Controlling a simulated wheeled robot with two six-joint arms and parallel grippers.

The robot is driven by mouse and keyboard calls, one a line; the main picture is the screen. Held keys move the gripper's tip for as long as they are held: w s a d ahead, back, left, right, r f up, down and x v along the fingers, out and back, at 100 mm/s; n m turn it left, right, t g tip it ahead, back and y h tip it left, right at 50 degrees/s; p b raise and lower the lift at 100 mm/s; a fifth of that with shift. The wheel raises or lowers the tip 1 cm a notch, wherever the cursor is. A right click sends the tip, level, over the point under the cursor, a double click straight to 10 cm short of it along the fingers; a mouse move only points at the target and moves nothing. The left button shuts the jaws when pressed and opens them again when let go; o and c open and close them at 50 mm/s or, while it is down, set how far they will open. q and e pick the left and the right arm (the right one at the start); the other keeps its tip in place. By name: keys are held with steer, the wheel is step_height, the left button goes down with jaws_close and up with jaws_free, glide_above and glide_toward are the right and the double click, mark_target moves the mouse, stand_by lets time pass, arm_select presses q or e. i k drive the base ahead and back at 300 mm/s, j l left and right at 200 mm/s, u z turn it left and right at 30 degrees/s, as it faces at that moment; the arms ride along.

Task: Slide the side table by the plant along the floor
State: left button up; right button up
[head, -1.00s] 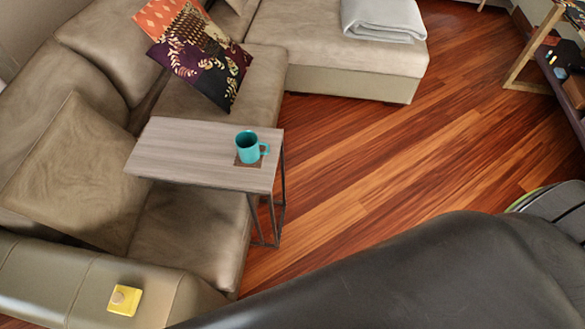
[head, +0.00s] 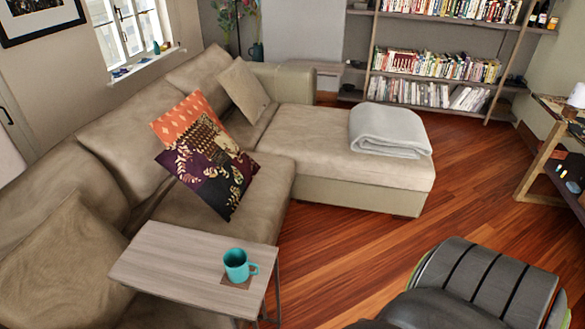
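A potted plant (head: 243,17) with leafy stems and a few coloured blooms stands at the back, behind the sofa, cut by the top edge. To its right, a low table with a light wooden top (head: 318,66) shows past the sofa's far arm. Its lower part is mostly hidden behind the sofa and chaise. A dark teal vase or pot (head: 257,51) shows between plant and table. Neither of my grippers is in view, and nothing touches the low table.
The beige sofa (head: 180,85) and chaise (head: 314,145) with a folded blanket (head: 389,130) lie between. A nearer side table (head: 185,258) carries a teal mug (head: 237,265). Bookshelves (head: 452,22) line the back wall. Open wood floor (head: 462,185) runs right of the chaise.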

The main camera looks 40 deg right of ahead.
mark_target(180, 265)
steer(key=l, duration=0.5)
steer(key=k+l+u, duration=0.15)
steer(key=l, duration=0.8)
steer(key=k+l+u, duration=0.15)
steer(key=l, duration=0.3)
steer(key=k+l, duration=0.1)
steer(key=l, duration=0.35)
steer(key=k+l+u, duration=0.1)
steer(key=l, duration=0.35)
steer(key=k+l+u, duration=0.1)
steer(key=l, duration=0.35)
steer(key=k+l, duration=0.2)
steer(key=l, duration=0.25)
steer(key=u, duration=0.05)
